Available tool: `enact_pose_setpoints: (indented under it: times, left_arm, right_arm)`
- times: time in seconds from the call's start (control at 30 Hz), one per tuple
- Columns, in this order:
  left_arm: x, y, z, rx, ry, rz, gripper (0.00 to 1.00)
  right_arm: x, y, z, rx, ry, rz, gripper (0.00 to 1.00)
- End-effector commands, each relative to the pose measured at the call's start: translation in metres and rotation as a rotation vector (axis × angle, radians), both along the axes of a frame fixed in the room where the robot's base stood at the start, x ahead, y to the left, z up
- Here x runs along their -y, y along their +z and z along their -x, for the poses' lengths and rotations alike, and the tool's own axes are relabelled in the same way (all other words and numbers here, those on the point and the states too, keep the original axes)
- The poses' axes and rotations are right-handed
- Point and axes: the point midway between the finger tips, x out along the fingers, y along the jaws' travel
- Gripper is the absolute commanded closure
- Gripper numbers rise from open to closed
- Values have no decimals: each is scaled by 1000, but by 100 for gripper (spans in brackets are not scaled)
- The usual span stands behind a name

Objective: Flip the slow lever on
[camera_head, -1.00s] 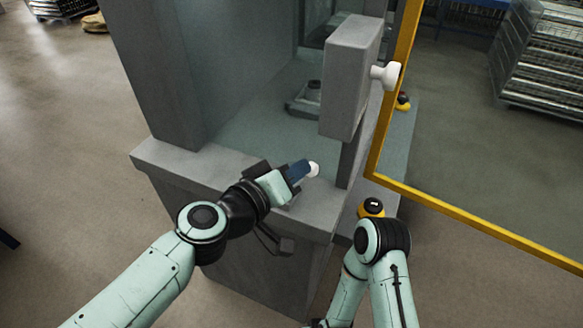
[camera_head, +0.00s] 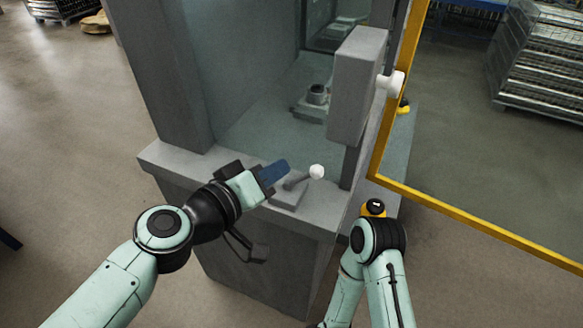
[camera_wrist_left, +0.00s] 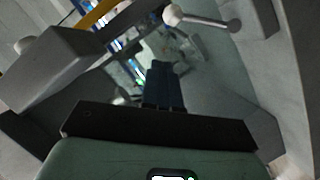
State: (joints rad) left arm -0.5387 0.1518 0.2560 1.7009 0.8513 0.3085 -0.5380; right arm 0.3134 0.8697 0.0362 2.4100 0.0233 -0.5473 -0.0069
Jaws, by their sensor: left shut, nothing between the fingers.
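The slow lever (camera_head: 298,183) stands on the grey machine's front ledge. It has a thin dark rod on a small grey base and a white ball knob (camera_head: 317,171), and leans to the right. The lever also shows at the top of the left wrist view (camera_wrist_left: 205,20), its knob at the rod's left end. My left gripper (camera_head: 285,168) is shut and empty, just left of the knob and apart from it, with its blue fingers pointing right. The blue fingers also show in the left wrist view (camera_wrist_left: 163,75). My right gripper is out of view; only its arm shows at the lower right.
The machine's ledge (camera_head: 190,170) runs below the opening. A grey box (camera_head: 357,85) with a white knob (camera_head: 391,84) stands right of it. A yellow frame (camera_head: 470,220) crosses the right side. A yellow button housing (camera_head: 373,208) sits near my right arm.

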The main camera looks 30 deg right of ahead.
Motion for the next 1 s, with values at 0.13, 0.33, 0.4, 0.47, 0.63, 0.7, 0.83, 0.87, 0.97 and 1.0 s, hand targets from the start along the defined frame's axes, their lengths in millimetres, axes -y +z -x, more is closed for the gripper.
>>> enact_pose_setpoints:
  times: [0.13,0.33,0.4,0.47,0.63,0.7,0.83,0.87,0.97,1.0]
  left_arm:
    - [-30,6,13,-1,1,0,100]
    - [-54,13,25,-2,-1,-1,100]
    - [-58,14,27,-2,-2,0,100]
    - [-60,15,28,-3,-1,0,100]
    - [-61,15,28,-4,-1,0,100]
    - [-61,15,28,-3,-2,-1,100]
    - [-61,15,28,-3,-2,0,100]
    - [-60,15,28,-3,-2,0,100]
    - [-60,15,28,-3,-2,0,100]
    - [-61,14,28,-4,0,-2,100]
  right_arm:
    - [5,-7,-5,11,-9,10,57]
    - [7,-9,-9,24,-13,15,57]
    - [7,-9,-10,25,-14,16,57]
    - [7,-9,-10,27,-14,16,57]
    - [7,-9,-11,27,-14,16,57]
    - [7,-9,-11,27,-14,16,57]
    - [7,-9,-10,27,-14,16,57]
    - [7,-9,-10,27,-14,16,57]
    - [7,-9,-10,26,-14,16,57]
    - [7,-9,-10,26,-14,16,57]
